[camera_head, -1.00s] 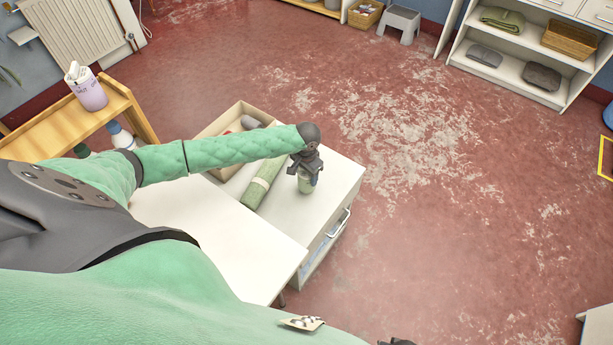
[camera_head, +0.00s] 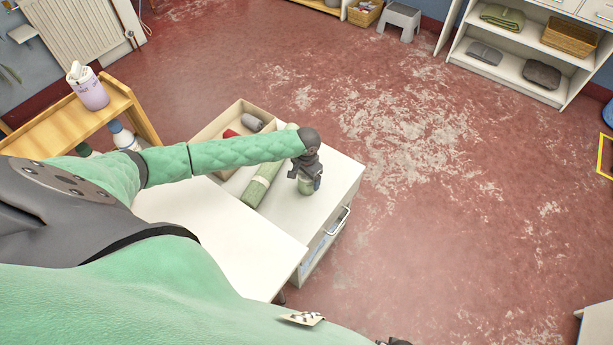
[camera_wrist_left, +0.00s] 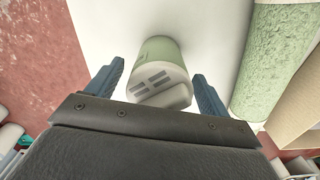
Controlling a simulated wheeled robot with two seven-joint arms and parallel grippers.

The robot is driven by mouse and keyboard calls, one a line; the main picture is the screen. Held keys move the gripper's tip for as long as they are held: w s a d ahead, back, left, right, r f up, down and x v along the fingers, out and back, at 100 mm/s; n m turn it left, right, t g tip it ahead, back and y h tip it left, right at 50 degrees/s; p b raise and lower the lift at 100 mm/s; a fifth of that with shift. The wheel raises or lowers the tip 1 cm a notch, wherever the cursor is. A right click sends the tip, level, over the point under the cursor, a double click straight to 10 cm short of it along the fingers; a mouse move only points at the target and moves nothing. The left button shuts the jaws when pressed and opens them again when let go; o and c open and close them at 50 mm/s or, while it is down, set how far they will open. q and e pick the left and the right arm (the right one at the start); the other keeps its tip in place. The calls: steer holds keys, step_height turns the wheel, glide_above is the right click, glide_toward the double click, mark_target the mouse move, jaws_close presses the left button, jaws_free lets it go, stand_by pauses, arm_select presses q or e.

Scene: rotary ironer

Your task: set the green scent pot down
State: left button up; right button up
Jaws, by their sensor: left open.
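The green scent pot (camera_head: 305,187) stands upright on the white top of the drawer cabinet (camera_head: 327,190). It has a green body and a pale slotted cap, which show in the left wrist view (camera_wrist_left: 158,66). My left gripper (camera_head: 306,172) is just above it, partly hiding it in the head view. In the wrist view its two blue fingers (camera_wrist_left: 155,88) are spread, one on each side of the cap, with gaps between. My right gripper (camera_head: 394,342) shows only as a dark bit at the bottom edge of the head view.
A rolled green cloth (camera_head: 263,181) lies on the cabinet left of the pot; it also shows in the wrist view (camera_wrist_left: 270,65). Behind it is an open box (camera_head: 213,128) with red and grey items. A wooden trolley (camera_head: 60,122) stands at left. Floor beyond the cabinet is clear.

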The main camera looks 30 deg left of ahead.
arm_select(q)
steer(key=shift+r, duration=0.4)
step_height(320, 180, up, 11)
steer(key=shift+r+b, duration=0.2)
steer(key=shift+b, duration=1.05)
arm_select(e)
step_height(320, 180, up, 8)
steer(key=w+a, duration=0.1)
steer(key=w, duration=0.1)
steer(key=shift+a, duration=0.3)
steer(key=shift+w, duration=0.1)
